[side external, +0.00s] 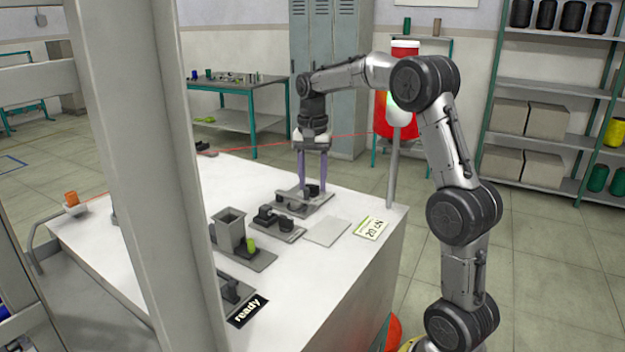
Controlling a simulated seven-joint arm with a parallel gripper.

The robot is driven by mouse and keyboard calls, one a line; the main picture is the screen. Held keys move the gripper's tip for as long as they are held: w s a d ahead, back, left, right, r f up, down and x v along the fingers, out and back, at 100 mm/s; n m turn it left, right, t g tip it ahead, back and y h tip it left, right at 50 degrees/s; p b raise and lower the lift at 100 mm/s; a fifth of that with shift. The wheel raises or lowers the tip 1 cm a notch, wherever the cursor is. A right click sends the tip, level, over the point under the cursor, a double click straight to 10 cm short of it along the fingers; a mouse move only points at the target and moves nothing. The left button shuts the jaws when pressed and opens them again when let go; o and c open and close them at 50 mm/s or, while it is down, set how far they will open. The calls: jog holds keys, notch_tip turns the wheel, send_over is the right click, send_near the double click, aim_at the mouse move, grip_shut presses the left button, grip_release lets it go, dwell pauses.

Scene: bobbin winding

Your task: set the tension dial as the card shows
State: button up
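The card (370,228) lies on the table near its right edge and reads "20 cN", with a green strip along one side. A grey plate with a dark knob (312,190), which looks like the tension dial, sits at the back right of the table. My gripper (312,186) points straight down over this plate, its two purple-grey fingers apart, with the knob at the level of their tips. I cannot tell whether the fingers touch the knob. Any scale or mark on the dial is too small to read.
A grey plate with dark blocks (277,226), a blank light plate (327,233), a grey box (229,229) and a green piece (251,245) stand nearby. A "ready" sign (247,310) lies at the front. A red thread crosses behind my gripper. A post (393,168) rises at the right corner.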

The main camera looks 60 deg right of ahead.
aim_at(313, 184)
grip_shut()
jog(key=shift+n, duration=2.3)
jog(key=shift+o, duration=2.4)
grip_release()
jog(key=shift+r, duration=0.1)
notch_tip(313, 184, up, 14)
